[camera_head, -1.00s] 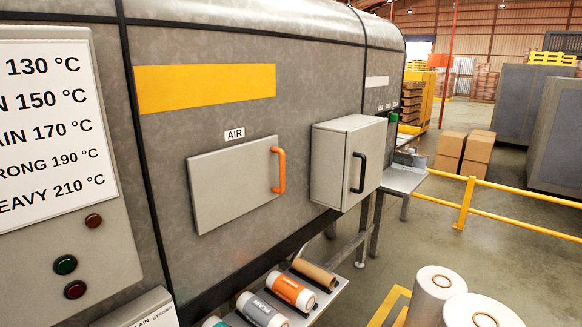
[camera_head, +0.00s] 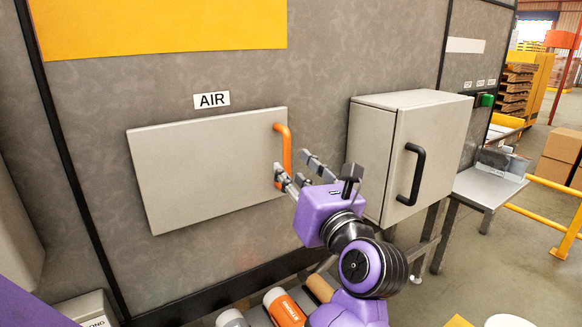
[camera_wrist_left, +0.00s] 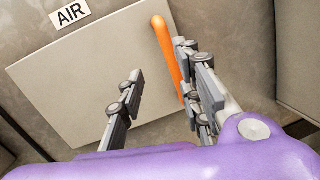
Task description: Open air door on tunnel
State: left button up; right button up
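The air door (camera_head: 205,175) is a flat grey panel on the tunnel wall, under a white AIR label (camera_head: 211,99). It looks shut. Its orange upright handle (camera_head: 284,150) is at the door's right edge. My left gripper (camera_head: 294,165) is open at the lower part of the handle. In the left wrist view the handle (camera_wrist_left: 163,45) shows between the spread fingers (camera_wrist_left: 158,75), close to the right-hand finger. I cannot tell whether that finger touches it. The door (camera_wrist_left: 85,75) fills the left of that view. My right gripper is not in view.
A grey box with a black handle (camera_head: 410,175) sticks out from the wall just right of my left gripper. A metal side table (camera_head: 485,188) and a yellow rail (camera_head: 545,220) are farther right. Rolls, one of them orange (camera_head: 284,306), lie below the door.

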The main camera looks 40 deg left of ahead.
aim_at(288, 160)
pick_arm(q)
jog(key=shift+n+h, duration=0.6)
jog(key=shift+h, duration=0.2)
jog(key=x, duration=0.4)
jog(key=w+p+x, duration=0.1)
jog(key=x, duration=0.1)
jog(key=shift+w+d+r, duration=0.1)
jog(key=shift+w, duration=0.15)
jog(key=shift+w+a, duration=0.25)
jog(key=shift+a, duration=0.05)
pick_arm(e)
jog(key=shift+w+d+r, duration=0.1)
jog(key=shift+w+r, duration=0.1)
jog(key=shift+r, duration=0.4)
pick_arm(q)
jog(key=shift+c, duration=0.4)
grip_shut()
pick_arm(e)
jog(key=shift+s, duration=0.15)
